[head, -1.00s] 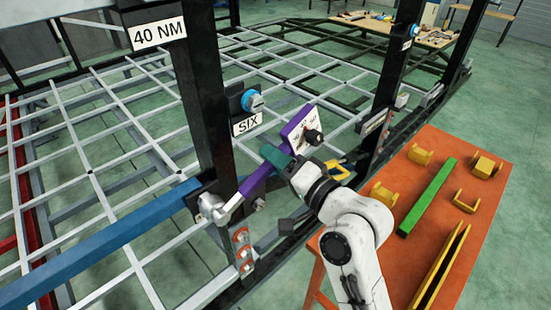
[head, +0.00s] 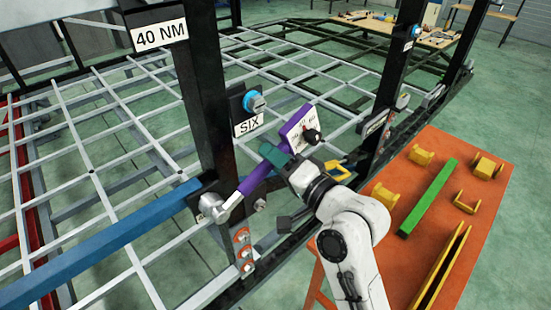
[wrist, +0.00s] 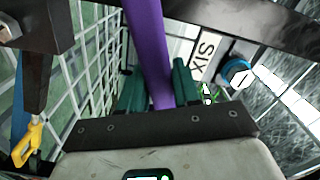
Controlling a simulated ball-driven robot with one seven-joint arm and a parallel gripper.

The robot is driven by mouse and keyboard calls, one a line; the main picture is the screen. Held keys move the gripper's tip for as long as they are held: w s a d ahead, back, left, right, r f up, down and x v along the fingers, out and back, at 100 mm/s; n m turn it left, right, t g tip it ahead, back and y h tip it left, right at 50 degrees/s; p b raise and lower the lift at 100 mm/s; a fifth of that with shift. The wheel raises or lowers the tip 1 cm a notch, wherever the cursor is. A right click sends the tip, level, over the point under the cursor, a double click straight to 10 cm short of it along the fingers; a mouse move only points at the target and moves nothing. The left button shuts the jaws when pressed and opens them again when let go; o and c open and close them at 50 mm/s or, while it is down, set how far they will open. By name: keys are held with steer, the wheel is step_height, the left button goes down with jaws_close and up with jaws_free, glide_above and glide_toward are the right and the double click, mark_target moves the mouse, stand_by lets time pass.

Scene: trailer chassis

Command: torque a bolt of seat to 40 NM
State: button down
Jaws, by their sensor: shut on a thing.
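My gripper (head: 280,160) is shut on the purple handle of a torque wrench (head: 256,180). In the wrist view the purple handle (wrist: 148,50) runs between the green fingers. The wrench's silver head (head: 213,206) is at the bracket at the foot of the black post, where the blue beam ends; the bolt under it is hidden. A dial plate (head: 297,130) with a black knob is at the handle's other end. A sign reading 40 NM (head: 159,34) hangs high on the post. Bolts (head: 244,252) show on a plate below the head.
A yellow-handled tool (head: 339,170) is near my wrist. An orange table (head: 388,263) at the right holds yellow brackets and a green bar (head: 428,197). Grey chassis bars fill the left.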

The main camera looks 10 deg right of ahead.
steer(key=shift+w+a+r, duration=0.1)
steer(key=shift+w+a, duration=0.15)
steer(key=shift+w, duration=0.05)
stand_by(0.5)
stand_by(0.3)
steer(key=c, duration=1.3)
jaws_free()
jaws_close()
